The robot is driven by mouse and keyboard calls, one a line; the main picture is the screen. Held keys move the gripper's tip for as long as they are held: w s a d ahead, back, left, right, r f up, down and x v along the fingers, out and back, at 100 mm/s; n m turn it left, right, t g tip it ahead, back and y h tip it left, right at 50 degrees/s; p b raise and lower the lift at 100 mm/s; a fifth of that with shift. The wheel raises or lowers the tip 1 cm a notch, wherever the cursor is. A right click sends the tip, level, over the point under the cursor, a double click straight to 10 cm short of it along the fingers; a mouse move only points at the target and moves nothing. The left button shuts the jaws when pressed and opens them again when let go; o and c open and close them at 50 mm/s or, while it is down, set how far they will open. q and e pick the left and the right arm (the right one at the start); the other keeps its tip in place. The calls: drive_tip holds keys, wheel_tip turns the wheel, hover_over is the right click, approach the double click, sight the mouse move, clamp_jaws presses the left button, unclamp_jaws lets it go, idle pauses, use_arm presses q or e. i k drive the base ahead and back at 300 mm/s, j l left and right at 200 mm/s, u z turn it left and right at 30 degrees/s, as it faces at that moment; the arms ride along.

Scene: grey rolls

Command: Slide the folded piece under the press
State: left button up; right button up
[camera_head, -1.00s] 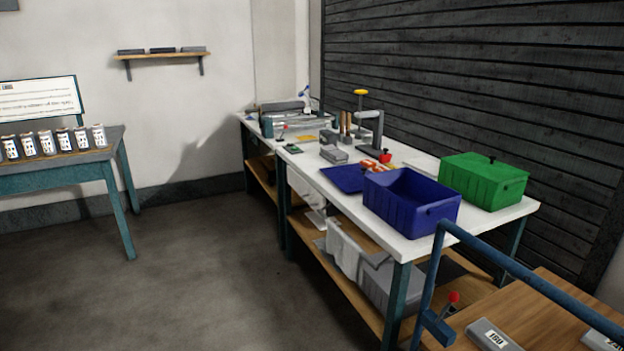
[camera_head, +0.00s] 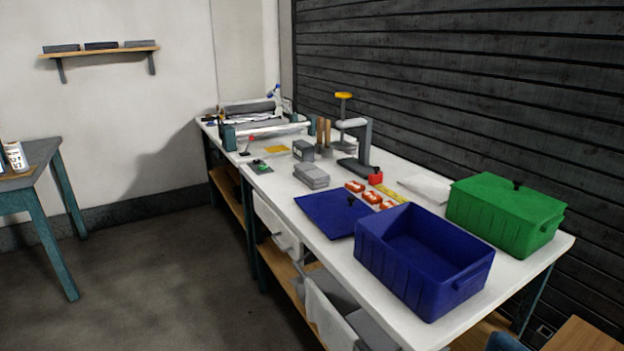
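A press (camera_head: 364,140) with a dark upright post, a grey arm and a yellow round top stands on the white workbench (camera_head: 288,228), near its back edge by the dark wall. A red part (camera_head: 375,179) sits at the front of its base. Neither of my grippers is in view.
An open blue bin (camera_head: 379,256) and a closed green bin (camera_head: 490,224) fill the bench's near end. A blue lid (camera_head: 320,214), red-and-white items (camera_head: 371,197) and grey blocks (camera_head: 311,178) lie on the bench. Rollers (camera_head: 262,130) stand at the far end.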

sight(309, 174)
drive_tip(key=i+j+z, duration=0.15)
drive_tip(key=z, duration=0.25)
drive_tip(key=i+j+z, duration=0.1)
drive_tip(key=z, duration=0.35)
drive_tip(key=j+z, duration=0.4)
drive_tip(key=i+j+z, duration=0.2)
drive_tip(key=j, duration=0.2)
drive_tip(key=j+z, duration=0.2)
drive_tip(key=j, duration=0.2)
drive_tip(key=k+j+z, duration=0.2)
drive_tip(key=j, duration=0.7)
drive_tip(key=j+z, duration=0.1)
drive_tip(key=j, duration=1.7)
